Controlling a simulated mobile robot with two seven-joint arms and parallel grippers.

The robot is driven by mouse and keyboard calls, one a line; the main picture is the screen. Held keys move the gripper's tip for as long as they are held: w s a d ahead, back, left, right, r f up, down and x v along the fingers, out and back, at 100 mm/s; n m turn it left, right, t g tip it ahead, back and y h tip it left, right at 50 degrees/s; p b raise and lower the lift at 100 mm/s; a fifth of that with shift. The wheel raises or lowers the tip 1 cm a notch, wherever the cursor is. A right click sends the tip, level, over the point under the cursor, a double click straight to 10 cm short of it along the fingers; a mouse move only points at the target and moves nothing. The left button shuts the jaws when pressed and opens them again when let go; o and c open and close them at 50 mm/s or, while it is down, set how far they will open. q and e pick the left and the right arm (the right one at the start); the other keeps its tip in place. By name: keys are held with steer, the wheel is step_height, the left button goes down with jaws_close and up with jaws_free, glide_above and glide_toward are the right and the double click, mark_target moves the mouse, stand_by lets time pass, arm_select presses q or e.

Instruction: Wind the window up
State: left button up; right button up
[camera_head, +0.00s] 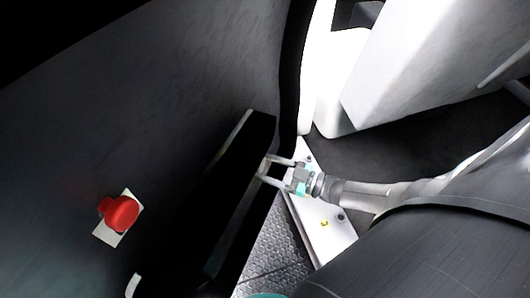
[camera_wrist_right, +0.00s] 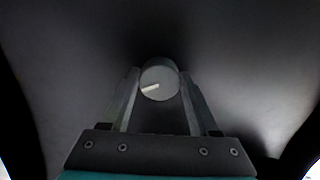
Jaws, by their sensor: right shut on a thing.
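My right gripper (camera_head: 266,168) reaches in from the right to the edge of the black armrest-like part on the dark door panel. In the right wrist view my right gripper (camera_wrist_right: 159,84) has its two fingers on either side of a round grey knob (camera_wrist_right: 160,72) and is shut on it. The knob's face has a short pale mark, pointing to the lower left and slightly tilted. In the head view I cannot make out the knob. I cannot make out a window pane in either view. My left gripper is not in view.
The dark door panel (camera_head: 190,90) fills the left, with a red knob (camera_head: 121,213) on a pale plate. A black armrest-like part (camera_head: 222,190) runs along it. A white plate (camera_head: 325,227) and patterned metal floor (camera_head: 268,250) lie below my arm. White bulky forms (camera_head: 435,60) stand upper right.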

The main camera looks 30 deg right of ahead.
steer(key=shift+n, duration=1.8)
steer(key=shift+d+n+b, duration=0.1)
steer(key=shift+n+b, duration=0.2)
steer(key=shift+n, duration=0.6)
steer(key=n, duration=0.3)
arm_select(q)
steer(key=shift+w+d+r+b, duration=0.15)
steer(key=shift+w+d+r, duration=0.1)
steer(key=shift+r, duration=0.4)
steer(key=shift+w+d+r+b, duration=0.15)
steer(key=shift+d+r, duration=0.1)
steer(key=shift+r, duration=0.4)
arm_select(e)
steer(key=shift+n, duration=0.9)
steer(key=o, duration=1.4)
steer(key=shift+r, duration=0.1)
